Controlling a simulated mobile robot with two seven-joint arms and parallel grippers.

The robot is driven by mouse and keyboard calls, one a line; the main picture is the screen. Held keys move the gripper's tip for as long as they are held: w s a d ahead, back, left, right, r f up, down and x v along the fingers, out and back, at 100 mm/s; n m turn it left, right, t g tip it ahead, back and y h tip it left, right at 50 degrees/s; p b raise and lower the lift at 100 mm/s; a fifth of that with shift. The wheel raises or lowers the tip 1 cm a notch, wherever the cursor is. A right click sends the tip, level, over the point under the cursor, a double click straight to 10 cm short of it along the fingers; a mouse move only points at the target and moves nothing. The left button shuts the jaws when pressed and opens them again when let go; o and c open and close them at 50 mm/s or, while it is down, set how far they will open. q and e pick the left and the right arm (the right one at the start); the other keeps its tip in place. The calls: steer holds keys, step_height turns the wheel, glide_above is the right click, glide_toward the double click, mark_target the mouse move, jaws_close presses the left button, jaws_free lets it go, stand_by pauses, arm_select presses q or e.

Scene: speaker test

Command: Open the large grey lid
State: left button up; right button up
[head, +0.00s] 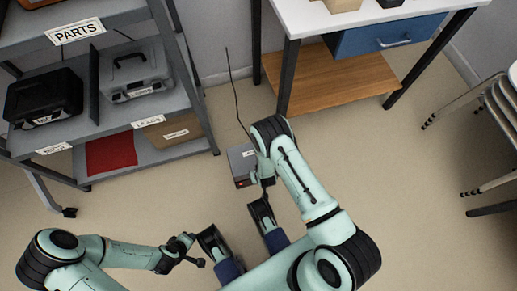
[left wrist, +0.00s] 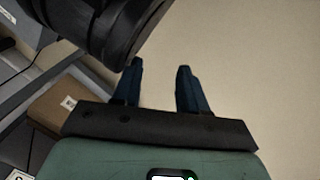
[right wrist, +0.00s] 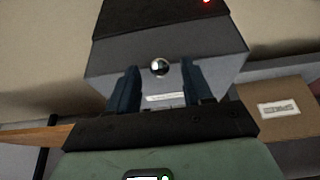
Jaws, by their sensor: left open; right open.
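A grey box with a flat grey lid (head: 241,158) sits on the floor in the middle of the head view, with a dark front bearing a small red light. In the right wrist view the grey lid (right wrist: 110,62) carries a round silver knob (right wrist: 160,67) and a pale label strip. My right gripper (head: 267,187) is at the box's right side in the head view. In the right wrist view it is open, with the knob seen between its fingertips; contact cannot be told. My left gripper (left wrist: 160,68) is open and empty, over bare floor.
A grey shelf unit (head: 150,160) at left holds a black case (head: 42,98), a grey case (head: 135,72), a cardboard box (head: 175,130) and a red cloth (head: 110,152). A white-topped table (head: 350,15) stands behind, stacked chairs (head: 500,105) at right. Floor at right is clear.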

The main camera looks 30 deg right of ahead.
arm_select(q)
steer(key=shift+s+a+f, duration=0.1)
steer(key=shift+s+f, duration=0.45)
steer(key=shift+s, duration=0.1)
arm_select(e)
steer(key=shift+w+f, duration=0.2)
steer(key=shift+f, duration=0.1)
jaws_close()
steer(key=shift+d, duration=0.1)
arm_select(q)
steer(key=shift+w, duration=0.15)
arm_select(e)
steer(key=shift+r, duration=0.1)
